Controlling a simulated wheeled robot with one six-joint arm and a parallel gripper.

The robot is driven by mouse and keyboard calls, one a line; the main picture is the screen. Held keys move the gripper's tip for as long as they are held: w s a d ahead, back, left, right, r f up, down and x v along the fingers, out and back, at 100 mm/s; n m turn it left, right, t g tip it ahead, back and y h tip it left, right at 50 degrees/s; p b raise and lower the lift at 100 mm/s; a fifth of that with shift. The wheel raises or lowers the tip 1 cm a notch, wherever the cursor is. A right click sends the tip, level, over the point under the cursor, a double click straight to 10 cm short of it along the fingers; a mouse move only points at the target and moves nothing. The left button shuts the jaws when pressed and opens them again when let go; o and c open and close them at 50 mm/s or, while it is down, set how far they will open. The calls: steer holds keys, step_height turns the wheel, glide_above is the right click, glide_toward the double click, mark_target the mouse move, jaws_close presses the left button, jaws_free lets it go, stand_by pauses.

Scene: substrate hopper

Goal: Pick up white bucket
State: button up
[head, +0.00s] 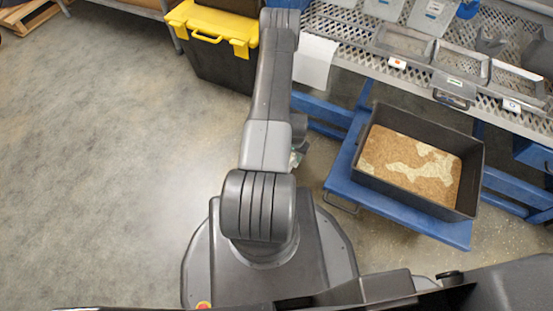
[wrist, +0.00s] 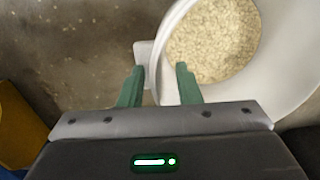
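The white bucket (wrist: 277,88) fills the right of the wrist view, with pale granules (wrist: 215,40) inside. A light tab (wrist: 144,52) sticks out from the left side of its rim. My gripper (wrist: 160,68) has two green fingers spread apart. The left fingertip is outside the bucket by the tab, and the right one overlaps the near-left rim. The bucket's wall and tab appear between or just beyond the fingertips; contact cannot be told. In the head view my arm hides most of the gripper, and I cannot make out the bucket.
A black bin with a yellow lid (head: 212,22) stands beyond my arm. A dark tub (head: 447,205) of brown substrate sits on a blue cart (head: 343,180) at right. A perforated metal rack (head: 345,52) holds trays. The floor (head: 110,150) at left is clear.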

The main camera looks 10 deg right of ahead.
jaws_close()
stand_by(0.3)
step_height(320, 180, up, 10)
steer(key=p, duration=0.3)
stand_by(0.6)
